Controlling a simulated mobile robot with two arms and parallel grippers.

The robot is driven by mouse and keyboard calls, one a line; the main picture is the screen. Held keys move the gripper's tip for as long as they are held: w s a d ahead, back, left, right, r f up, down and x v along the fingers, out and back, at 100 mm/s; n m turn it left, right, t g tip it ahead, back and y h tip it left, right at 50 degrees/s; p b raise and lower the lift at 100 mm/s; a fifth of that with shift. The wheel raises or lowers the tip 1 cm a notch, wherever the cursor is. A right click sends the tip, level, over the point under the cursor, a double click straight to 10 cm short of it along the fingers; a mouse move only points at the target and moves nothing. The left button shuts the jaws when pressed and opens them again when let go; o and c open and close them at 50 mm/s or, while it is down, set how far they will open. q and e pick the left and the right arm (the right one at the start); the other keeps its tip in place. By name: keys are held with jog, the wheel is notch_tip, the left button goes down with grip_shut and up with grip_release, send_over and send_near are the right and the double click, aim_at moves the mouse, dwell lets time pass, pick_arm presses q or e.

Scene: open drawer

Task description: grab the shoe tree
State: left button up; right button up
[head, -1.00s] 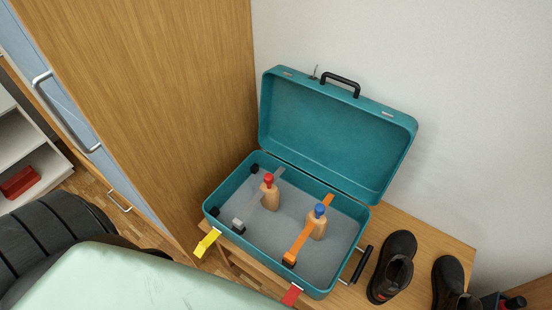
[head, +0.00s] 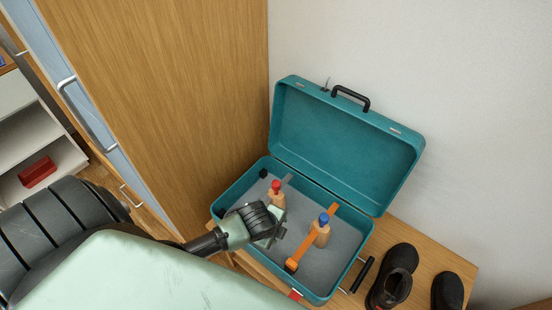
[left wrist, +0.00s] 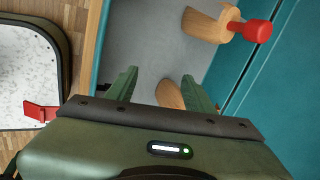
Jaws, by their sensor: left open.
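An open teal suitcase (head: 340,285) has a grey-lined base. In it stand two wooden shoe trees, one with a red knob (head: 276,186) and one with a blue knob (head: 324,218). My left gripper (head: 270,236) is over the case, in front of the red-knobbed shoe tree (head: 279,201) and partly hiding it. In the left wrist view the gripper (left wrist: 160,88) is open; a wooden piece (left wrist: 169,94) shows between its fingers, apparently not gripped. The red-knobbed wooden piece (left wrist: 205,25) lies beyond the fingers. I cannot tell whether both pieces are one shoe tree.
An orange strap (head: 299,250) runs beside the blue-knobbed shoe tree. The raised lid (head: 345,140) stands behind. A wooden wardrobe (head: 165,90) is close on the left. Dark shoes (head: 395,275) stand on the bench right of the case. A red tag (head: 295,294) hangs at its front.

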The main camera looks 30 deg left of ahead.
aim_at(276, 184)
pick_arm(q)
jog(key=w+a+r+m, duration=0.1)
jog(key=w+a+m, duration=0.2)
jog(key=m, duration=0.2)
jog(key=w+a+r+m+t+y, duration=0.1)
jog(key=w+a+r+m, duration=0.1)
jog(key=m, duration=0.3)
jog(key=w+a+r+m, duration=0.2)
jog(key=w+a+m, duration=0.1)
jog(key=w+m, duration=0.2)
jog(key=shift+a+y+p, duration=0.3)
jog(key=shift+a+p, duration=0.05)
jog(key=shift+w+x, duration=0.15)
jog(key=shift+x, duration=1.3)
jog(key=shift+w+x, duration=0.15)
jog(key=shift+x, duration=1.3)
jog(key=shift+d+r, duration=0.15)
jog(key=shift+d, duration=0.05)
grip_shut()
